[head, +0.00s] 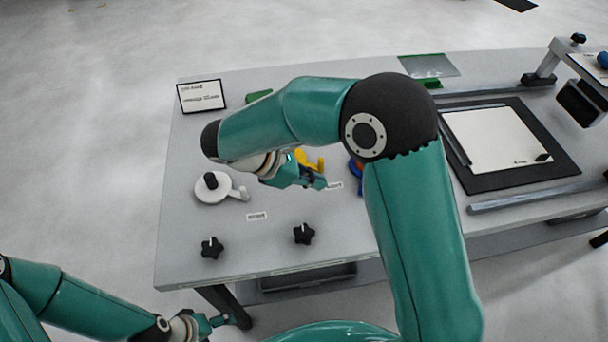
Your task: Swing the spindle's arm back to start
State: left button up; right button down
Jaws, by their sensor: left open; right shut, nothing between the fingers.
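The spindle (212,192) is a white disc with a black knob on top, at the left of the table. Its short pale arm (240,192) points to the right, toward a small printed label. My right gripper (319,183) is shut and empty, to the right of the spindle's arm and clear of it. My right arm crosses the middle of the view and hides part of the table behind it. My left gripper (222,321) is open and low at the front left, off the table's front edge and away from the spindle.
Two black star knobs (304,234) stand near the table's front edge. A yellow part (312,162) and a partly hidden blue part (355,172) lie near my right gripper. A framed sign (201,96) stands at the back left. A black mat (560,165) with a white sheet lies right.

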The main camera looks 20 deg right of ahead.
aim_at(359, 192)
jog(key=x, duration=0.5)
jog(key=shift+s+d+f+p, duration=0.15)
jog(key=shift+d+f+p, duration=0.05)
jog(key=shift+d+p, duration=0.1)
pick_arm(q)
jog(key=shift+r+p, duration=0.55)
jog(key=shift+r, duration=0.35)
pick_arm(e)
jog(key=shift+s+d, duration=0.15)
jog(key=shift+d, duration=0.8)
jog(key=shift+s+d, duration=0.2)
jog(key=shift+d, duration=0.7)
jog(key=shift+a, duration=0.25)
jog(key=shift+w+d, duration=0.1)
jog(key=shift+d, duration=0.05)
pick_arm(q)
jog(key=shift+s, duration=0.15)
pick_arm(e)
jog(key=shift+f, duration=0.1)
